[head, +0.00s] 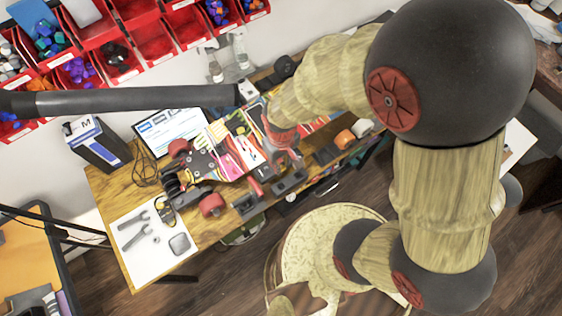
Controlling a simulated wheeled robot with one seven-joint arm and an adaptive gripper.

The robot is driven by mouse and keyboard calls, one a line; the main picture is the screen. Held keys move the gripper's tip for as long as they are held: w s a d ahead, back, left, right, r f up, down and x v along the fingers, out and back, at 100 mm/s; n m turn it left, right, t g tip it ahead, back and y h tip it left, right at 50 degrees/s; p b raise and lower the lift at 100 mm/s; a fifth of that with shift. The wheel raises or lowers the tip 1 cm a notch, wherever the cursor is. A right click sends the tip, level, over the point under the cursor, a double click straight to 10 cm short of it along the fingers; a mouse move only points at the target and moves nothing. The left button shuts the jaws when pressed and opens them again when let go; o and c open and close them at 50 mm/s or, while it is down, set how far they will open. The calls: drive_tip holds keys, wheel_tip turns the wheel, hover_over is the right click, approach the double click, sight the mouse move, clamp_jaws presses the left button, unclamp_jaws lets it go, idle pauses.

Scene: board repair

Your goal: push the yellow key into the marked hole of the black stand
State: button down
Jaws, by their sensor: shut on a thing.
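My gripper (290,161) is at the end of the arm, low over the workbench and close to a black block-like stand (290,183). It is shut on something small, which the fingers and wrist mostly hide. I cannot make out the yellow key clearly, and no separate key shows lying on the bench. A second dark block (247,206) stands to the left, nearer the bench's front edge. The marked hole is too small to see, so I cannot tell which block has it or whether the held thing touches it.
A red-wheeled skateboard (205,165) lies left of my gripper. Red parts bins (152,42) hang behind. A black lamp arm (130,100) crosses above the bench (113,205).

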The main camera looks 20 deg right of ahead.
drive_tip(key=shift+f+b, duration=4.8)
drive_tip(key=shift+f, duration=2.15)
drive_tip(key=shift+f+b, duration=0.9)
drive_tip(key=shift+f, duration=0.75)
drive_tip(key=c, duration=1.7)
unclamp_jaws()
